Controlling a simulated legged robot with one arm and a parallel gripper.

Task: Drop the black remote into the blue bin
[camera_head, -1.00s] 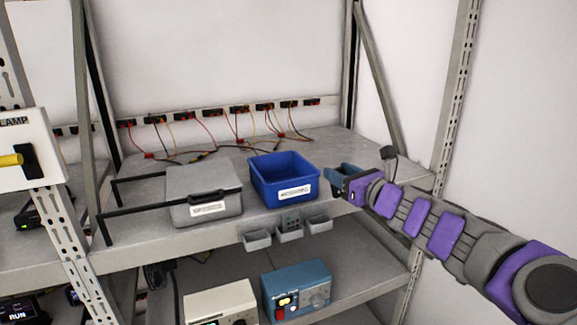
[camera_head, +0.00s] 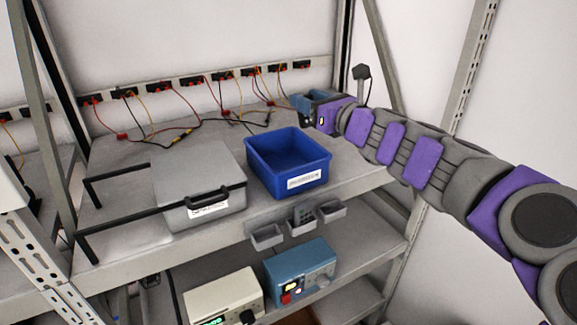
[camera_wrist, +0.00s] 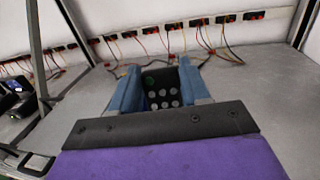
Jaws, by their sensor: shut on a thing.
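My gripper (camera_head: 308,100) is shut on the black remote (camera_wrist: 160,88), which shows a green button and several grey buttons between the blue fingers in the wrist view. In the head view my gripper appears just above the far right corner of the blue bin (camera_head: 285,182); the remote is mostly hidden there by the fingers. The blue bin stands upright and open on the upper shelf, with a white label on its front. Its visible inside looks empty. The bin does not show in the wrist view.
A grey lidded box (camera_head: 198,175) with a black handle stands left of the bin. Small grey trays (camera_head: 267,237) hang at the shelf edge, one holding a keypad-like thing. Wires and sockets run along the back wall. Blue (camera_head: 300,268) and cream instruments (camera_head: 222,298) sit below.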

